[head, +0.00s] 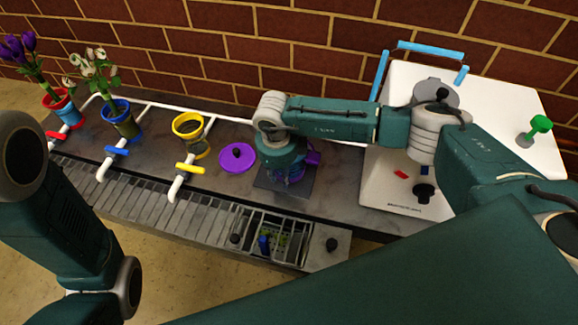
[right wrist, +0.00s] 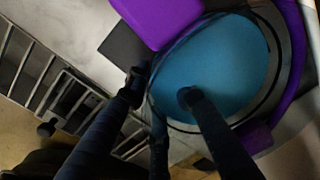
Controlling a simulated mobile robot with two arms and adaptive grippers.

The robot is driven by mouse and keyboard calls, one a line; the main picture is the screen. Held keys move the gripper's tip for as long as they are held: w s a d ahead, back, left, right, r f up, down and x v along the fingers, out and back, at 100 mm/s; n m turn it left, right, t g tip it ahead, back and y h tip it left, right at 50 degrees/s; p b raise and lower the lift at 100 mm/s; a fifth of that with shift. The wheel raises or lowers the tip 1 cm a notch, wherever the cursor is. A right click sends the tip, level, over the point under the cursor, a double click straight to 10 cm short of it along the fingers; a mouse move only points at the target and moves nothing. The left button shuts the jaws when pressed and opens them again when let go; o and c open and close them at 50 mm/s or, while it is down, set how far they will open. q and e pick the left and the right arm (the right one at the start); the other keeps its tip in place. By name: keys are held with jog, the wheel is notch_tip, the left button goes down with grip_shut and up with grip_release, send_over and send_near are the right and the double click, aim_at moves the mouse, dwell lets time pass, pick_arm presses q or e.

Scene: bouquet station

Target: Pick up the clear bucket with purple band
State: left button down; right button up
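The clear bucket with purple band (head: 313,158) stands on a dark square mat (head: 268,186), mostly hidden beneath my right gripper (head: 288,176). In the right wrist view its purple band (right wrist: 297,75) curves along the right side, around a round teal surface. My right gripper, which also shows in the right wrist view (right wrist: 160,92), has its two dark fingers apart. One finger lies over the teal surface and the other is outside its left edge. Contact with the bucket cannot be made out. My left arm is at the left of the head view, but its gripper is out of frame.
A purple lid (head: 237,158) with a black knob lies left of the mat. A yellow-banded bucket (head: 188,126) and two flower-filled buckets (head: 121,119) (head: 62,107) stand farther left by white pipes. A slatted grate (head: 165,214) runs along the front.

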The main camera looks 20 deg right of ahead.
grip_shut()
jog(key=shift+r, duration=0.1)
jog(key=shift+r, duration=0.15)
